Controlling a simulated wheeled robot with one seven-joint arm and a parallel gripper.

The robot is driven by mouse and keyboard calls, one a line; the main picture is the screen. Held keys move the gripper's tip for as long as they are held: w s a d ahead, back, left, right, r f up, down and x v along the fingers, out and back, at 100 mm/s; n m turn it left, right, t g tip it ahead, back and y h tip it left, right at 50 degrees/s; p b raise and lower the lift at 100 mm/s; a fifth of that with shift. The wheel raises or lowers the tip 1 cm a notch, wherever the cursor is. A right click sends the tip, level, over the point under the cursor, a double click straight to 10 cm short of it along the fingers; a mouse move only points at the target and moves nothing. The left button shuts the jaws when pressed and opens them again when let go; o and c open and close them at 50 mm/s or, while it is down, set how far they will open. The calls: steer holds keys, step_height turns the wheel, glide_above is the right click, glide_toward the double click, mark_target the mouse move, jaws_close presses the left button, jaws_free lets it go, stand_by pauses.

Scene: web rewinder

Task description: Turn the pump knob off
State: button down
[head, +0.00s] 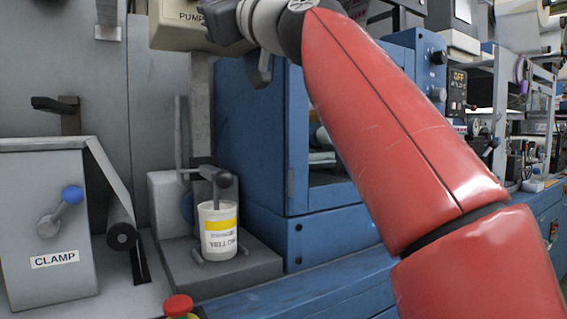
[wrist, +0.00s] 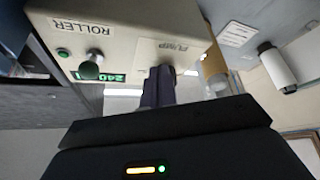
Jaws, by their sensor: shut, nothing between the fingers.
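The control box (head: 180,40) with the PUMP label hangs at the top of the head view. It also shows upside down in the wrist view (wrist: 130,45), with the PUMP and ROLLER labels. My gripper (head: 222,27) is at the right side of this box in the head view. In the wrist view my gripper's fingers (wrist: 160,72) are closed together, just by the PUMP label. The pump knob itself cannot be made out; the fingers cover the area by its label. Whether they touch it, I cannot tell.
A dark green roller knob (wrist: 89,68) and a green 240 display (wrist: 112,77) sit beside the fingers. A CLAMP unit (head: 50,240) is at left, and a blue cabinet (head: 250,150) is behind my arm.

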steer(key=shift+w+d, duration=0.1)
stand_by(0.6)
steer(key=shift+d+f+b, duration=0.25)
steer(key=shift+f+b, duration=0.05)
steer(key=shift+b, duration=0.2)
steer(key=s+d, duration=0.1)
steer(key=s+d+b, duration=0.1)
steer(key=s, duration=0.1)
steer(key=s+d+b, duration=0.1)
steer(key=s, duration=0.1)
